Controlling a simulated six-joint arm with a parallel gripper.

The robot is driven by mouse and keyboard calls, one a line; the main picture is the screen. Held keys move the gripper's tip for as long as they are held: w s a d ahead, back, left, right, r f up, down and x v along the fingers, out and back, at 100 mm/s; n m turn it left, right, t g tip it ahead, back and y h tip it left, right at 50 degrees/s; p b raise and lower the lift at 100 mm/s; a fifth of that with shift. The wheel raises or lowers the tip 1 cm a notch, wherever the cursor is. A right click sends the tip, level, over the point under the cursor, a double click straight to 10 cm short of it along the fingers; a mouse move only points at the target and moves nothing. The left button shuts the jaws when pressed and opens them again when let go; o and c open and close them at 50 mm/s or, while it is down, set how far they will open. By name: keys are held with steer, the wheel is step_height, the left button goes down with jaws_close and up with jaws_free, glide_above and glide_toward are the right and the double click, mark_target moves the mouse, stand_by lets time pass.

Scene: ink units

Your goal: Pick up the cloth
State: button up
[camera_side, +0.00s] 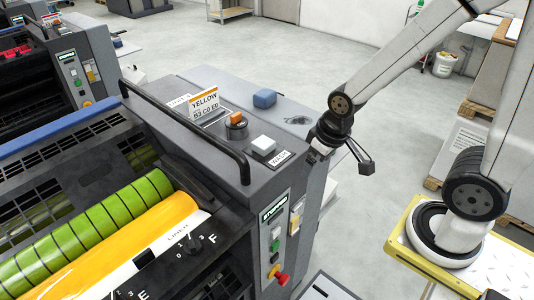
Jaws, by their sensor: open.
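A small blue block-like bundle (264,98), which may be the folded cloth, lies on the grey top of the printing unit, near its back edge. It is too small to tell whether it is fabric. My gripper (362,160) is to the right of it, past the right edge of the unit's top. The gripper is open, with nothing seen between its dark fingers, and appears apart from the blue bundle.
A black handrail (190,128) runs along the unit. Yellow and green rollers (130,235) lie exposed at lower left.

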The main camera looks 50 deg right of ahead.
mark_target(263, 94)
steer(key=w+d+r+n, duration=0.1)
steer(key=w+n, duration=0.1)
steer(key=w, duration=0.3)
steer(key=w+d+r+n, duration=0.1)
steer(key=w+n, duration=0.2)
steer(key=w, duration=0.2)
steer(key=w+d+r+n+g, duration=0.1)
steer(key=w+d+r+n, duration=0.1)
steer(key=w+n, duration=0.1)
steer(key=shift+w, duration=0.9)
steer(key=w+d+r+n, duration=0.1)
steer(key=w+d+n, duration=0.1)
steer(key=w+n, duration=0.1)
steer(key=w+d+r+n+g, duration=0.1)
steer(key=w+d+n, duration=0.2)
steer(key=w, duration=0.2)
steer(key=w+d+r+n, duration=0.1)
steer(key=w+d+n, duration=0.1)
steer(key=w+n, duration=0.1)
steer(key=shift+w+d+r, duration=0.15)
steer(key=shift+w+r, duration=0.1)
steer(key=shift+w, duration=0.2)
steer(key=shift+w+d+r+n+g, duration=0.15)
steer(key=shift+w+d+n, duration=0.2)
steer(key=shift+n, duration=0.2)
steer(key=shift+w+d+r+n+g, duration=0.15)
steer(key=shift+w+d+n, duration=0.15)
steer(key=shift+n, duration=0.25)
steer(key=shift+f, duration=0.15)
steer(key=shift+f, duration=1.2)
